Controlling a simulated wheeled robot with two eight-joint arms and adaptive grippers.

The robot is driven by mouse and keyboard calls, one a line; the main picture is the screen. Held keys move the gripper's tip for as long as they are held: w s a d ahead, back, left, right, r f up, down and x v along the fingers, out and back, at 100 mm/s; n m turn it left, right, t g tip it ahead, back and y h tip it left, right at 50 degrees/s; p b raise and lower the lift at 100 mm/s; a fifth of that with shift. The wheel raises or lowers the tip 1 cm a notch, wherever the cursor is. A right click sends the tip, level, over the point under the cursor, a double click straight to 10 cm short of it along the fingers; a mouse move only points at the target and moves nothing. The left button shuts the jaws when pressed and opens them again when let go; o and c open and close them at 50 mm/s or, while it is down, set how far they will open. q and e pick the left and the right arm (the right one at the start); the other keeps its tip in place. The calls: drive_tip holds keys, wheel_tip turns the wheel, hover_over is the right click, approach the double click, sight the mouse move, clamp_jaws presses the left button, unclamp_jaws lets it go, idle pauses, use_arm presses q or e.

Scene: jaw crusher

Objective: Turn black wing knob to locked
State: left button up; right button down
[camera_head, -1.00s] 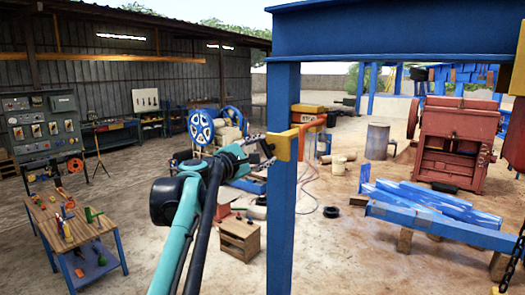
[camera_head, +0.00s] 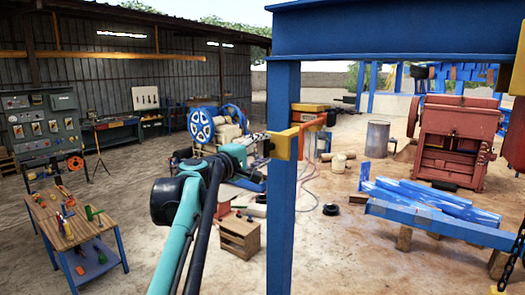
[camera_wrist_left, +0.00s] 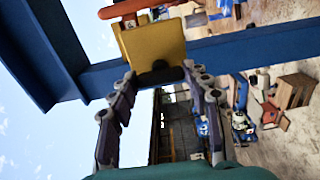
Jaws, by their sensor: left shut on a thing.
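The black wing knob (camera_wrist_left: 158,76) sits on the face of a yellow box (camera_wrist_left: 155,45), seen in the left wrist view. The same yellow box (camera_head: 286,144) is fixed to the blue post in the head view, where the knob is not clear. My left gripper (camera_wrist_left: 158,72) has a finger on each side of the knob, with its tips at the box's lower edge, and is shut on the knob. In the head view my left gripper (camera_head: 258,146) is small and dark, right by the box. The knob's exact angle is hard to read. My right gripper is not in view.
The blue post (camera_head: 282,220) stands close to my left arm, under a blue beam (camera_head: 400,32). An orange handle-like part (camera_wrist_left: 135,8) lies beyond the box. A workbench with tools (camera_head: 75,228) is at left, and a red crusher (camera_head: 455,140) at right.

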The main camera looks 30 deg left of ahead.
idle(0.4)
use_arm(q)
drive_tip(key=o, duration=1.2)
drive_tip(key=shift+c, duration=0.2)
drive_tip(key=s, duration=1.2)
drive_tip(key=shift+a, duration=0.45)
drive_tip(key=shift+w, duration=0.1)
